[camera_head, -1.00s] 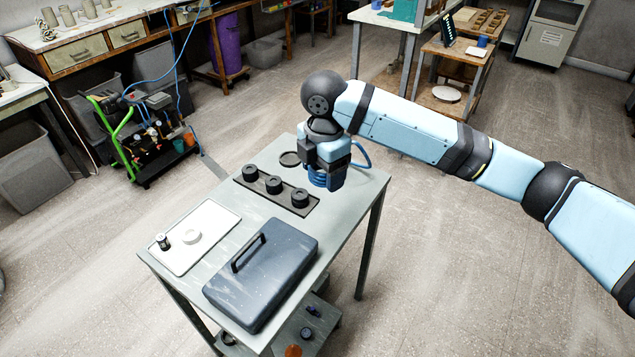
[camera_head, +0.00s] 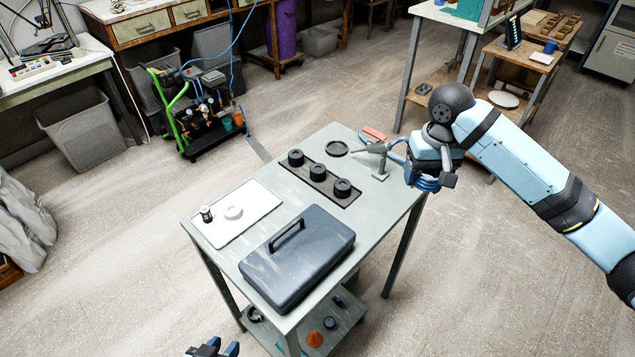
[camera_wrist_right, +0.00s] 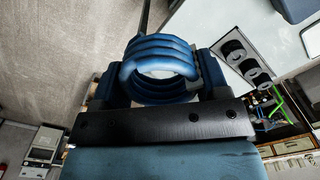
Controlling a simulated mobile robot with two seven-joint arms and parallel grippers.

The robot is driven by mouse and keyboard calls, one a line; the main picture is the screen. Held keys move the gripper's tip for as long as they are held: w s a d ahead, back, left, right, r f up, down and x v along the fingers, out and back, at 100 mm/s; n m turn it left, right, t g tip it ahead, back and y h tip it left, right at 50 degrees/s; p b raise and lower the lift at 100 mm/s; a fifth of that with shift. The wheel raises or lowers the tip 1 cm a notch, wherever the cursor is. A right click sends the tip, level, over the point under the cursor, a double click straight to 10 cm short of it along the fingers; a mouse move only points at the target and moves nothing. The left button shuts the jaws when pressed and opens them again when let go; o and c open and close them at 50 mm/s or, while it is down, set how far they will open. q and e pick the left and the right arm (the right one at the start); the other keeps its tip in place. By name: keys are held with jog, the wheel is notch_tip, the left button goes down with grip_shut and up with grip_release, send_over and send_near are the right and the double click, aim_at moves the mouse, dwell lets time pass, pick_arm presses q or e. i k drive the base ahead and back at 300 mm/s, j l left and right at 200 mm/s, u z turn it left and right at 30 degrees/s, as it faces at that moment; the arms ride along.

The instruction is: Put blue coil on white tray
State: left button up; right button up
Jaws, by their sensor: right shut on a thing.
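The blue coil (camera_head: 425,182) is a ring of several thick blue turns. My right gripper (camera_head: 432,170) is shut on it and holds it off the right edge of the table, above the floor. In the right wrist view the coil (camera_wrist_right: 158,68) sits between the two fingers. The white tray (camera_head: 262,200) lies flat at the left end of the table, well left of the coil.
A dark case (camera_head: 310,262) with a handle fills the table's front. A black rack (camera_head: 329,184) with 3 round black pieces lies behind it. A grey stand (camera_head: 380,168) with a red piece (camera_head: 374,134) and a blue loop stand near the right gripper. A black ring (camera_head: 336,149) lies at the back.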

aim_at(255, 198)
jog(key=k+j, duration=0.1)
jog(key=j, duration=0.25)
jog(key=k+j, duration=0.1)
jog(key=j, duration=0.2)
jog(key=i+j, duration=0.2)
jog(key=j, duration=0.15)
jog(key=i+j, duration=0.25)
jog(key=j, duration=0.1)
